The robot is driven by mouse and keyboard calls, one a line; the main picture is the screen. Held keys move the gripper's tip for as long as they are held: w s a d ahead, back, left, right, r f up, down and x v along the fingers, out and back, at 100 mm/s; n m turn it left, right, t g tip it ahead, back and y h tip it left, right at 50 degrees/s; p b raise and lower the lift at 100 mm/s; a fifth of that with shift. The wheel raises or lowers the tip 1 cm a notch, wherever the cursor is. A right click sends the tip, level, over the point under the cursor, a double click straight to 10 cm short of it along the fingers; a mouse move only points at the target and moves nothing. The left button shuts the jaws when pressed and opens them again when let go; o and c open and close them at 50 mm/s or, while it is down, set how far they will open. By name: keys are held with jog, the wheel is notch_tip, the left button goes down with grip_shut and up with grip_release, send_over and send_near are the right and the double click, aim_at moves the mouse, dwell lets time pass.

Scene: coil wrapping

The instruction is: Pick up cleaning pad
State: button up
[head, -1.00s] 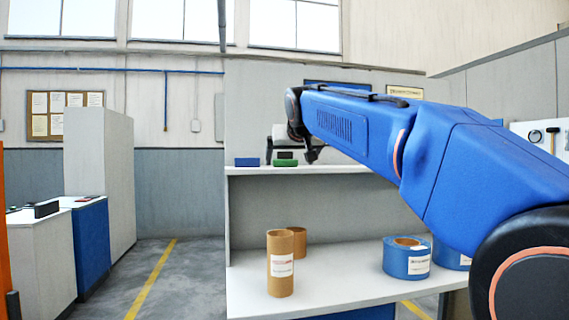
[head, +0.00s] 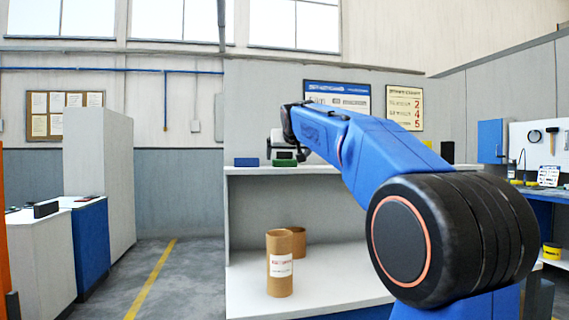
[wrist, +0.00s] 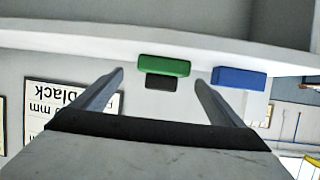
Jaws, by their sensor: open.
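None carries a readable label, so I cannot tell which is the cleaning pad. My gripper (wrist: 160,76) is open and empty, facing the green block without visible contact. In the head view my gripper (head: 298,154) is partly hidden.
The upper shelf's edge (head: 330,170) runs under the blocks. Brown cardboard tubes (head: 280,275) stand on the lower counter (head: 330,290). Signs (head: 338,95) hang on the panel behind. A tool board (head: 540,150) is at far right. The floor at left is free.

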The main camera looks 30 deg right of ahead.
aim_at(285, 159)
jog(key=shift+x, duration=3.05)
jog(key=shift+w+a+r, duration=0.1)
jog(key=shift+a, duration=0.1)
jog(key=shift+c, duration=0.7)
jog(key=c, duration=1)
